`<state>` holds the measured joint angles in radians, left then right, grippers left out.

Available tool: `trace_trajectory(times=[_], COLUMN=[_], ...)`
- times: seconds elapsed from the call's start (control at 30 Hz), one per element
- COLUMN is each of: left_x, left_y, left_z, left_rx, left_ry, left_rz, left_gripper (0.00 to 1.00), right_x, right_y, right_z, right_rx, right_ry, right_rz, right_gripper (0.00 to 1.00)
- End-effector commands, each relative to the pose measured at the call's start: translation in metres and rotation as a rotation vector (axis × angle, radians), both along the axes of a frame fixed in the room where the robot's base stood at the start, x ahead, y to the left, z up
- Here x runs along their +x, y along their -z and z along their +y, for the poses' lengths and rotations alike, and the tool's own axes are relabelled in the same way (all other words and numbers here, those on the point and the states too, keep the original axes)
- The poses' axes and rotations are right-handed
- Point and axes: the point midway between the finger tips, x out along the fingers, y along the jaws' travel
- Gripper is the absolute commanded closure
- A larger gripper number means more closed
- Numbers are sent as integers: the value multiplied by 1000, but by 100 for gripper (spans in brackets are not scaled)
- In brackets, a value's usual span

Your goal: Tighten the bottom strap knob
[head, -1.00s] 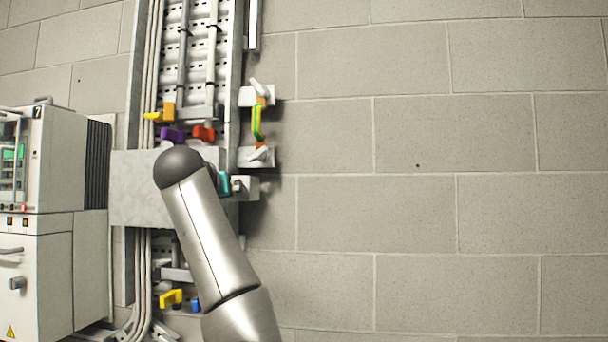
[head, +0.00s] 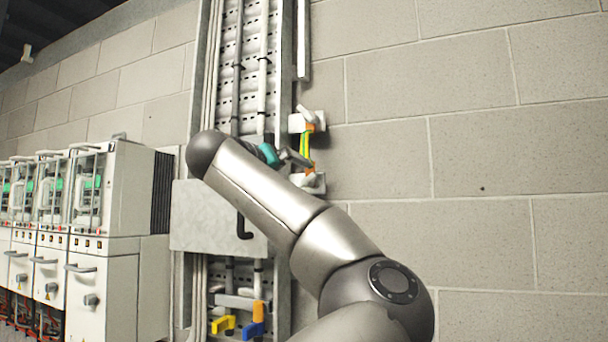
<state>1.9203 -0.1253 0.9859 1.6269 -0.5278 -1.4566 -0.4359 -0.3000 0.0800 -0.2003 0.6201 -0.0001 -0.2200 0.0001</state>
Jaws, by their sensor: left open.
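A green-and-yellow strap (head: 306,150) with orange ends runs upright between two pale blocks at the right edge of the cable ladder. The pale bottom strap knob (head: 312,181) sits on the lower block, at the strap's lower end. A similar pale top knob (head: 309,114) is on the upper block. My left gripper (head: 299,158), with a teal band, is just left of the strap and a little above the bottom knob. It is open, and its tips overlap the strap's edge in the picture; I cannot tell whether they touch. My right gripper is not in view.
The cable ladder (head: 245,85) rises on the block wall. A grey metal box (head: 205,222) is fixed across it, behind my arm. Yellow (head: 222,325) and blue-orange (head: 256,318) pieces sit lower down. White cabinets (head: 108,200) stand at the left. The wall at right is bare.

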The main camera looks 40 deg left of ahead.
Motion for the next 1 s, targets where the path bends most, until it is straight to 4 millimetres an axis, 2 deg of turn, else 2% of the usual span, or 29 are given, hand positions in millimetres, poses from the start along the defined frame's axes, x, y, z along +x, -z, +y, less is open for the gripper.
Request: trace_trajectory(times=[0.03, 0.2, 0.43, 0.6, 0.9, 1.0], left_x=[12, 44, 73, 82, 84, 84], left_y=[-3, -3, -2, -1, 0, 0], left_z=[3, 14, 23, 26, 27, 27], left_rx=[0, -1, 1, 0, 1, 1], left_ry=[3, 2, 1, -1, -2, -1], left_rz=[3, 2, 1, -1, -1, 0], left_gripper=[0, 0, 0, 0, 0, 9], right_x=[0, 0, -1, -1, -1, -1], right_y=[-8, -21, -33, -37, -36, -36], right_z=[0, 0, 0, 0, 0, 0], right_rx=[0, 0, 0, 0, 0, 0], right_ry=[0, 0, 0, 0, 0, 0], right_rz=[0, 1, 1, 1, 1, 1], right_gripper=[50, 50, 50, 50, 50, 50])
